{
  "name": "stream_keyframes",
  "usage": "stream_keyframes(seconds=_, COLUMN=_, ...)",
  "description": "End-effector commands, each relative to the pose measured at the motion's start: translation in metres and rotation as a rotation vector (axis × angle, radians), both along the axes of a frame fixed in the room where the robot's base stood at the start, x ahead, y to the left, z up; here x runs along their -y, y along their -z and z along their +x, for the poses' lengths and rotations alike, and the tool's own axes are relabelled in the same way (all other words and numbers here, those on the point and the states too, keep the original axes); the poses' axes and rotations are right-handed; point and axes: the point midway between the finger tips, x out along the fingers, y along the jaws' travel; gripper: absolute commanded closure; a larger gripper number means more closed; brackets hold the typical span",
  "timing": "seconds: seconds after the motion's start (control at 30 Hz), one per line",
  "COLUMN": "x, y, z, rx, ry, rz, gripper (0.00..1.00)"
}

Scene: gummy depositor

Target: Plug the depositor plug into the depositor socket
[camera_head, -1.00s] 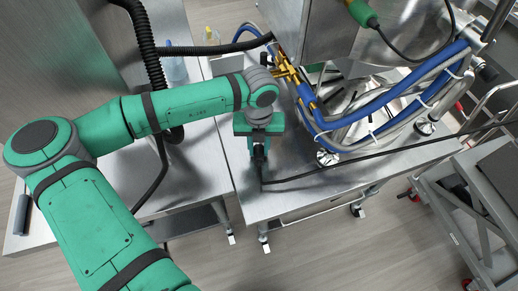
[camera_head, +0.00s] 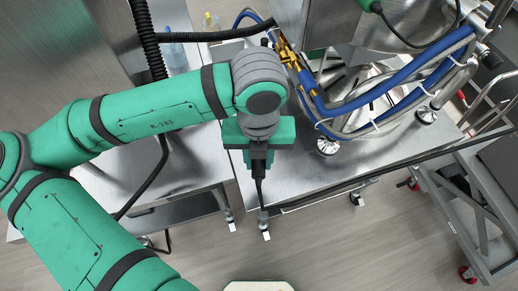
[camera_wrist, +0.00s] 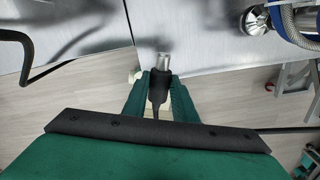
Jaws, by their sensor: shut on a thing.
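The depositor plug (camera_wrist: 158,88) is a black plug with a bare metal tip. My gripper (camera_wrist: 160,80) is shut on it, with a green finger on each side in the wrist view. The metal tip points away from my wrist, over the table. The steel depositor (camera_head: 345,25) stands at the back right. I cannot make out its socket.
Blue and grey hoses (camera_head: 400,92) with brass fittings (camera_head: 286,55) lie close right of my gripper. A black corrugated hose (camera_head: 215,36) crosses behind. A grey cart (camera_head: 465,205) stands right. The front right table surface (camera_head: 355,170) is mostly clear.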

Motion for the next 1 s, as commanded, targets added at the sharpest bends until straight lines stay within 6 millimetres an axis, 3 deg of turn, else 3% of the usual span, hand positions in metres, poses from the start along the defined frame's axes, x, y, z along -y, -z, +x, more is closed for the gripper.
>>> stream_keyframes(seconds=0.3, x=0.0004, y=-0.0007, z=-0.002, rx=-0.001, ry=0.001, rz=0.0, gripper=1.0)
stream_keyframes(seconds=0.33, x=0.0003, y=-0.0007, z=-0.0019, rx=0.0, ry=0.001, rz=0.0, gripper=0.82)
stream_keyframes(seconds=0.4, x=-0.0002, y=-0.0007, z=-0.0019, rx=0.0, ry=0.0, rz=0.0, gripper=0.99)
stream_keyframes(seconds=0.43, x=-0.0006, y=-0.0007, z=-0.0019, rx=0.0, ry=-0.001, rz=0.0, gripper=1.0)
stream_keyframes(seconds=1.0, x=0.0012, y=-0.0006, z=-0.0018, rx=-0.001, ry=0.004, rz=0.0, gripper=1.0)
